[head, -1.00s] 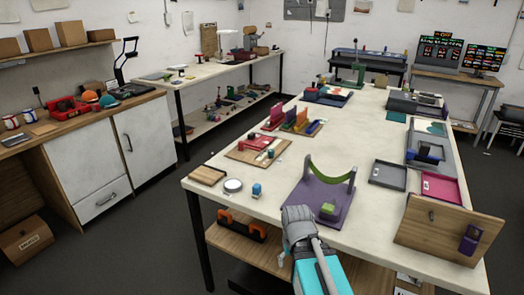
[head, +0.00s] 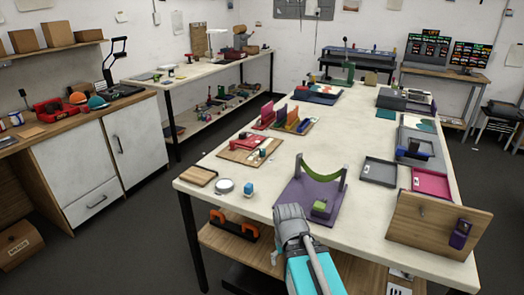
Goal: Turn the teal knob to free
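A small teal piece (head: 262,153), which may be the teal knob, sits on a wooden board (head: 232,157) with a red part on the left side of the long table (head: 335,157). It is too small to make out its shape or any marking. My gripper (head: 290,213) is at the table's near edge, in front of a purple stand (head: 302,204) with a green curved strip. It is well apart from the wooden board. Its fingers cannot be made out, and no held object shows.
A blue-and-white block (head: 249,189), a round white dish (head: 225,186) and a small wooden tray (head: 197,177) lie near the left edge. An upright wooden panel (head: 437,226) with a purple piece stands at the near right. Grey (head: 379,171) and pink (head: 430,182) trays lie behind it.

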